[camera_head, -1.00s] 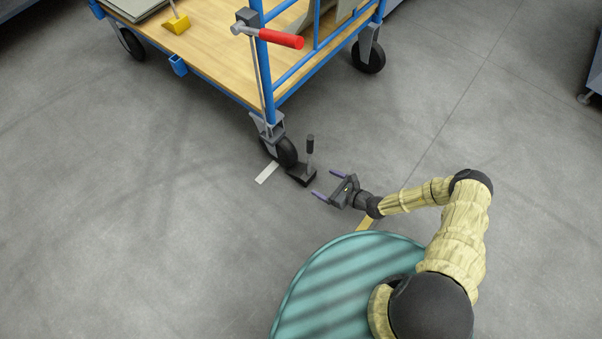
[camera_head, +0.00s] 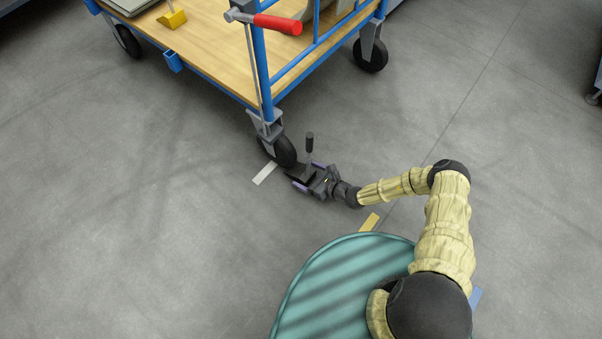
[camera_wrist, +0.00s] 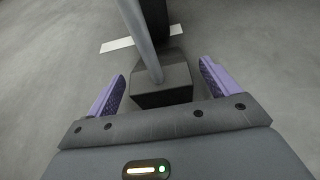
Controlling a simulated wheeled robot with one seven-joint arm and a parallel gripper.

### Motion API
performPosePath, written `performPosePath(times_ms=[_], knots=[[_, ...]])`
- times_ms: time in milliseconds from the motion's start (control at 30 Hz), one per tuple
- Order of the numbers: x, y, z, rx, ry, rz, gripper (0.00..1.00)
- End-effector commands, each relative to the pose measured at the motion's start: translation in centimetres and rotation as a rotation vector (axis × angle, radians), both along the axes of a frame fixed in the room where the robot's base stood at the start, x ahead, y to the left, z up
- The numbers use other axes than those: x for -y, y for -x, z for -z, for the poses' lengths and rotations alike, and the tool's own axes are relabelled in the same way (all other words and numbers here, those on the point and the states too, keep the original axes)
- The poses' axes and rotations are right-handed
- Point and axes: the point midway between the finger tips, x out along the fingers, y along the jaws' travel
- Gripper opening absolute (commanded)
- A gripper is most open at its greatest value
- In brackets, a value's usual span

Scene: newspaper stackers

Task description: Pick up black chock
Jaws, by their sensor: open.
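The black chock (camera_head: 300,172) sits on the floor against the cart's front wheel (camera_head: 280,151), with an upright handle (camera_head: 310,145) topped by a black grip. In the wrist view the chock's block (camera_wrist: 163,88) lies between my two purple fingers, with the grey handle rod (camera_wrist: 143,42) rising from it. My gripper (camera_head: 308,178) is open, low over the floor, with one finger on each side of the block. In the wrist view (camera_wrist: 162,88) a gap shows between each finger and the block. The block's wheel-side end is partly hidden.
The blue-framed cart with a wooden deck (camera_head: 215,68) stands above the chock. A red-handled lever (camera_head: 278,24) sticks out from its corner post. A yellow chock (camera_head: 172,18) rests on the deck. A white floor strip (camera_head: 265,173) lies beside the wheel. The floor to the left is clear.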

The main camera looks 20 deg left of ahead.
Motion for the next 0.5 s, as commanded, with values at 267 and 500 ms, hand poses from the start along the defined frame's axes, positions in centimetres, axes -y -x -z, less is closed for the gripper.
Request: performPosePath(times_ms=[267, 500], knots=[[-2.2, -0.9, 1.6, 0.000, 0.001, 0.013, 0.87], [-2.3, -0.9, 1.4, 0.001, 0.000, 0.014, 0.87]])
